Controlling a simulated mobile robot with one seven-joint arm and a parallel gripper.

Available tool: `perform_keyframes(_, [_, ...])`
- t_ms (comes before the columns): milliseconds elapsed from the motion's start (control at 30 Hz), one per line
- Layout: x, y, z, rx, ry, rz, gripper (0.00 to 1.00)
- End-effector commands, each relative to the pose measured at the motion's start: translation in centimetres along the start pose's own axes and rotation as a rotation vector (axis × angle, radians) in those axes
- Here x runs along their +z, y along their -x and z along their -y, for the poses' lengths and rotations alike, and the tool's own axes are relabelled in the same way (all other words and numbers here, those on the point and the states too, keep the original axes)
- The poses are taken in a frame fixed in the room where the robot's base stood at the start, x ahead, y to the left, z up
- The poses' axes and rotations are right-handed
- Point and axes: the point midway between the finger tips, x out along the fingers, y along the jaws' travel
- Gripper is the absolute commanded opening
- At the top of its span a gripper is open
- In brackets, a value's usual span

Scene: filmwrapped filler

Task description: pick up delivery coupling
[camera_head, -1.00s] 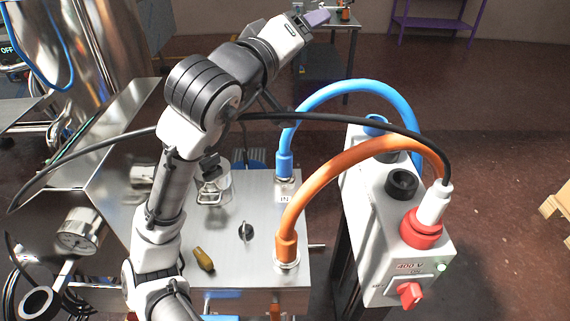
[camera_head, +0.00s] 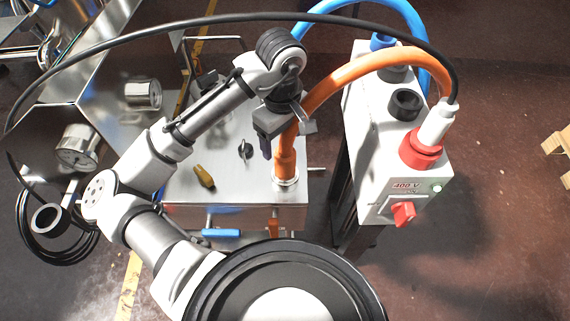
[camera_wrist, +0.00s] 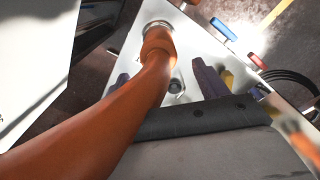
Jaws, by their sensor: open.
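An orange hose runs from the white 400 V box to an upright orange coupling (camera_head: 285,160) on a metal ring on the steel cabinet top. I cannot tell from any label whether this is the delivery coupling. My gripper (camera_head: 287,137) is open beside the orange coupling's upper part, with one finger on its left. In the wrist view my gripper (camera_wrist: 160,72) has its purple-grey fingers apart, with the orange coupling (camera_wrist: 158,45) showing between them. I cannot tell whether they touch it. A blue hose (camera_head: 372,8) also leaves the box; its cabinet end is hidden behind my arm.
The white box (camera_head: 375,130) with a red switch (camera_head: 404,213) stands close on the right. A black cable (camera_head: 200,22) arches over my arm. A gauge (camera_head: 77,146) is left.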

Motion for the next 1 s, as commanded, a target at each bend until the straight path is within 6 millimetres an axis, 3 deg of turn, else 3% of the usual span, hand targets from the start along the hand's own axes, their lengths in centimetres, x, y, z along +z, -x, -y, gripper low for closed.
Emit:
perform_keyframes(167, [0.1, -1.2, 0.0, 0.002, -0.001, 0.000, 0.72])
perform_keyframes(500, [0.9, -5.6, 0.0, 0.002, -0.001, 0.002, 0.72])
perform_keyframes(767, [0.9, -6.0, 0.0, 0.002, -0.001, -0.001, 0.72])
perform_keyframes(1000, [0.9, -6.0, 0.0, 0.002, -0.001, -0.001, 0.45])
